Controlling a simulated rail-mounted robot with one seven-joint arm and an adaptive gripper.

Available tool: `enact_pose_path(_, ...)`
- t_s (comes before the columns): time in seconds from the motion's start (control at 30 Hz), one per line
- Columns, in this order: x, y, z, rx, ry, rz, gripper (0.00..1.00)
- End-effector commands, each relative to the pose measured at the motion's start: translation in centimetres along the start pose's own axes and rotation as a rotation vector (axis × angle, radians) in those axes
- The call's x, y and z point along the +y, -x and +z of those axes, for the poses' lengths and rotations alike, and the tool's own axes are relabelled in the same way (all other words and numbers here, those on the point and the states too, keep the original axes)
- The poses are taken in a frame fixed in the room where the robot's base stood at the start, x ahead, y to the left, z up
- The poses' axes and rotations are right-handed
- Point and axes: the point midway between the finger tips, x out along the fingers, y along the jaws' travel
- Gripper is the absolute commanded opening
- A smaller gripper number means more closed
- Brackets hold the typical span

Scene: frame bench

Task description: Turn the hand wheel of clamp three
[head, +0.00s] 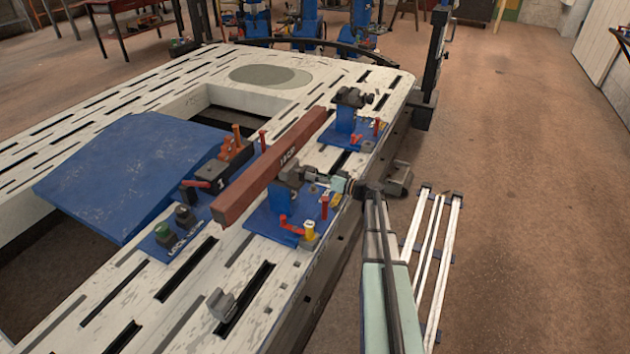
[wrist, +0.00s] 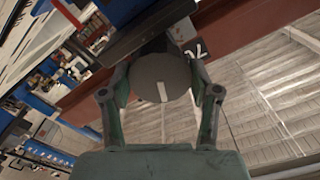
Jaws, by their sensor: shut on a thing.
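A grey round hand wheel (wrist: 150,75) with a white stripe on its face shows in the wrist view. The two fingers of my gripper (wrist: 160,85) are shut on it, one on each side. In the head view my gripper (head: 328,181) reaches in from the right to the near clamp (head: 289,176), which stands on a blue plate. The wheel is mostly hidden there by the fingers. I cannot read a clamp number on this clamp. A long red-brown bar (head: 250,188) with white lettering lies across it.
A second clamp (head: 346,108) stands on its own blue plate farther back. A control box with green and black buttons (head: 164,233) and a grey block (head: 220,303) sit on the slotted white frame (head: 130,285).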

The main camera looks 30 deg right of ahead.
Motion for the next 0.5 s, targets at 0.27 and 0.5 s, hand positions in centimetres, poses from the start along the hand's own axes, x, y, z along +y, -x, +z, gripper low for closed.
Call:
enact_pose_path(0.27,0.06,-0.10,0.12,0.000,-0.262,-0.001,0.27)
enact_pose_path(0.5,0.02,-0.11,-0.01,0.000,-0.490,-0.001,0.27)
